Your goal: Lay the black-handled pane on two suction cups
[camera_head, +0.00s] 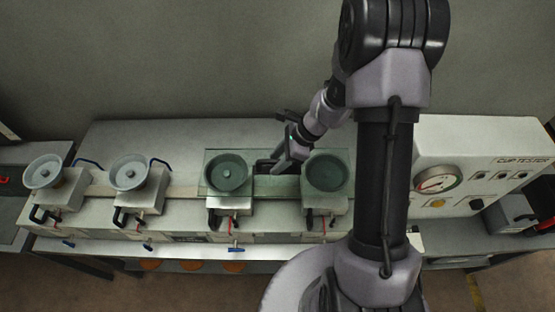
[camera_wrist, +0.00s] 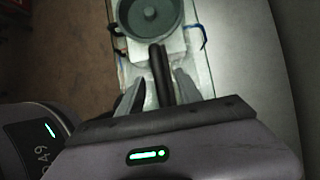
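A clear, greenish pane (camera_head: 257,185) lies level over the two right-hand suction cups, the third cup from the left (camera_head: 228,174) and the rightmost cup (camera_head: 326,172), which show tinted through it. I cannot tell whether it presses fully on both. Its black handle (camera_head: 265,166) is near the pane's middle and also shows in the wrist view (camera_wrist: 160,72). My gripper (camera_head: 279,163) is at the handle. In the wrist view its two fingers (camera_wrist: 160,90) stand apart on either side of the handle, with gaps visible. My arm hides part of the bench on the right.
Two bare pale cups, the far-left one (camera_head: 43,172) and its neighbour (camera_head: 129,172), stand on metal blocks to the left. A cup tester box (camera_head: 470,165) with a gauge is at the right. The bench top (camera_head: 150,135) behind the cups is clear.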

